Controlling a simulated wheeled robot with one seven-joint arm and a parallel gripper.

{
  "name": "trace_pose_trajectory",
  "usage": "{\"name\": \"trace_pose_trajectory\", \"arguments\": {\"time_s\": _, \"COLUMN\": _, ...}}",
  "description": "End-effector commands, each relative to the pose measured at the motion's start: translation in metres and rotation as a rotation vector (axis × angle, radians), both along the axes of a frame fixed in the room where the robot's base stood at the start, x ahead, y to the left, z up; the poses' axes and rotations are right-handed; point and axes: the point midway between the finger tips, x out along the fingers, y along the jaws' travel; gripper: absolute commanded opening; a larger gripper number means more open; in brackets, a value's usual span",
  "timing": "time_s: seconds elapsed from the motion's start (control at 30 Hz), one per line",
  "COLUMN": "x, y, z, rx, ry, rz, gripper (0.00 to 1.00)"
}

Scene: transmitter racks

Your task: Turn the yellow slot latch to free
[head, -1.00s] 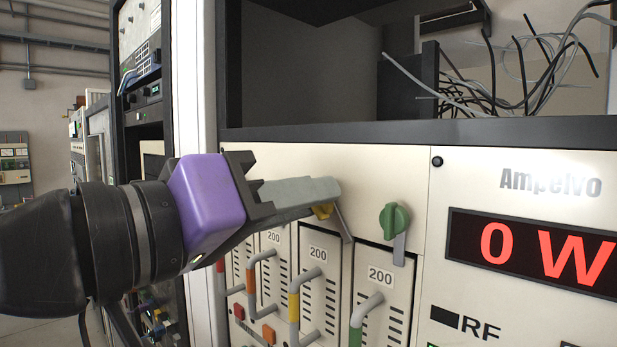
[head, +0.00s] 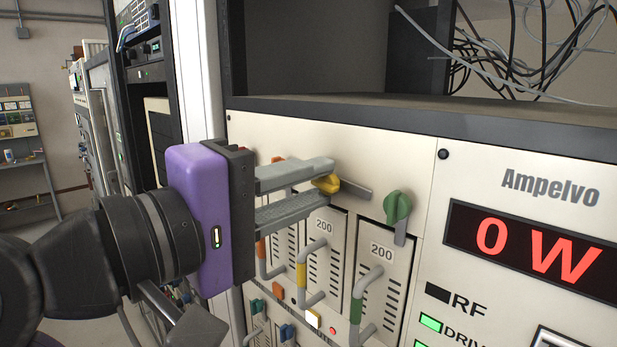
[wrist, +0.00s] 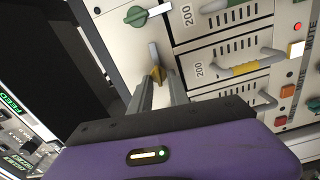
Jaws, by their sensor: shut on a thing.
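The yellow slot latch (head: 327,184) is a small knob with a flat grey tab (head: 356,190). It sits on the cream panel above the module with the yellow-banded handle (head: 301,275). The tab points right and slightly down, near level, in the head view. My gripper (head: 329,182) reaches in from the left, with one finger above and one below the knob, shut on it. The wrist view also shows the yellow knob (wrist: 157,75) between my fingertips, with its tab beyond them. The fingers hide part of the knob.
A green latch (head: 397,207) with its tab hanging down is close on the right. Module handles stick out below my gripper, including a green-banded one (head: 362,300). A dark shelf edge (head: 430,120) overhangs above, with loose cables (head: 520,50). A red display (head: 540,250) is at right.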

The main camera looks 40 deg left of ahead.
Motion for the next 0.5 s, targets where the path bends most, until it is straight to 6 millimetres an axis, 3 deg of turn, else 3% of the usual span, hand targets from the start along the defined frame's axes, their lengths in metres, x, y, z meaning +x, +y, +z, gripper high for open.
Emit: {"name": "trace_pose_trajectory", "arguments": {"time_s": 0.5, "x": -0.0009, "y": 0.002, "z": -0.0014, "rx": -0.12, "ry": 0.009, "rz": 0.006, "gripper": 0.0}}
